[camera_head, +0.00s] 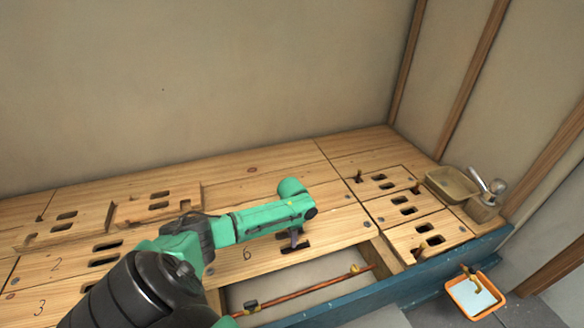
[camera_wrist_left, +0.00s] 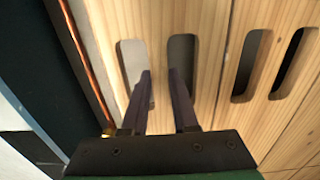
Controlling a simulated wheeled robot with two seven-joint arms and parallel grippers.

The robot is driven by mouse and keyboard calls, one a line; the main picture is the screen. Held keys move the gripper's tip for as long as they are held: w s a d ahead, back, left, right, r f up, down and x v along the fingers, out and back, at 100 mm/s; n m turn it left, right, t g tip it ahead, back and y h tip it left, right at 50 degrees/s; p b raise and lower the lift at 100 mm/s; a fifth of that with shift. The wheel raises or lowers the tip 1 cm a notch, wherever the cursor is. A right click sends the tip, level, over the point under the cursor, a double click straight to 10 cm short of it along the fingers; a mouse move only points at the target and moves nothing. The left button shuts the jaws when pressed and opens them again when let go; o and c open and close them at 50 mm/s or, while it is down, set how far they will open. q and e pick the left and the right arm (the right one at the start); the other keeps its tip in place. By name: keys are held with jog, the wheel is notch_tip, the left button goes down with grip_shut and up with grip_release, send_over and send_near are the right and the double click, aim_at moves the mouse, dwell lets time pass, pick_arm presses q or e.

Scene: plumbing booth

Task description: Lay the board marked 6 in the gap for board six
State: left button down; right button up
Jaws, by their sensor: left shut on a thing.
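The board marked 6 (camera_head: 345,221) is a pale wooden plank along the far side of an open gap (camera_head: 285,278). Its number shows beside my left arm, and two hand slots are near my gripper. My left gripper (camera_head: 293,240) reaches down at these slots. In the left wrist view the fingers (camera_wrist_left: 160,80) go into the two slots and are shut on the strip of board 6 (camera_wrist_left: 157,50) between them. I cannot tell how far the board is raised. My forearm hides part of its left end. My right gripper is not in view.
A copper pipe (camera_head: 310,290) with brass fittings runs through the gap. Other slotted boards lie left and right. A blue edge beam (camera_head: 400,290) borders the front. A tan dish (camera_head: 452,184) sits at the right, and an orange tray (camera_head: 474,300) stands below. Walls rise behind and right.

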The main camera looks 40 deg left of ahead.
pick_arm(q)
jog(key=c, duration=0.6)
grip_release()
notch_tip(320, 180, up, 15)
jog(key=p, duration=0.8)
jog(key=shift+f, duration=0.2)
